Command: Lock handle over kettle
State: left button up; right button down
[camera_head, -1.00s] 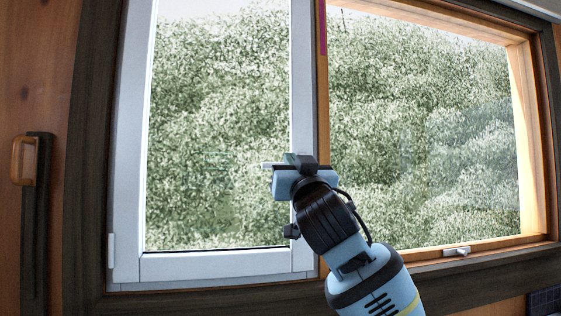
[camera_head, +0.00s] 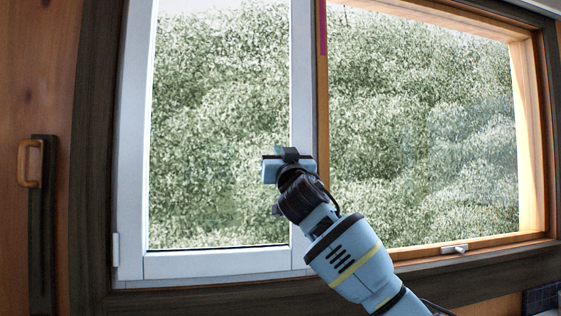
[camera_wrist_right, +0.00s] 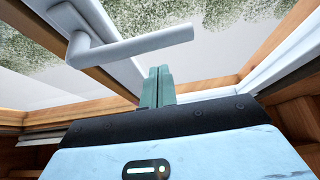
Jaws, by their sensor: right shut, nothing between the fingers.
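A pale grey lever handle (camera_wrist_right: 130,47) shows in the right wrist view on the white window frame, its lever pointing to the right. In the head view the handle is hidden behind my right gripper (camera_head: 289,157), which is up against the right stile of the white sash (camera_head: 220,263). In the wrist view my right gripper's green fingers (camera_wrist_right: 157,84) are together and empty, just below the lever in the picture; whether they touch it I cannot tell. No kettle is in view. My left gripper is not in view.
The sash looks closed in its dark timber frame (camera_head: 92,150). To the right is a wood-framed pane with a small latch (camera_head: 455,248) on its lower rail. A wooden pull handle (camera_head: 31,163) is on the wall at far left.

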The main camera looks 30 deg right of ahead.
jog(key=shift+w+d+f, duration=0.1)
jog(key=shift+w+f, duration=0.1)
jog(key=shift+f, duration=0.85)
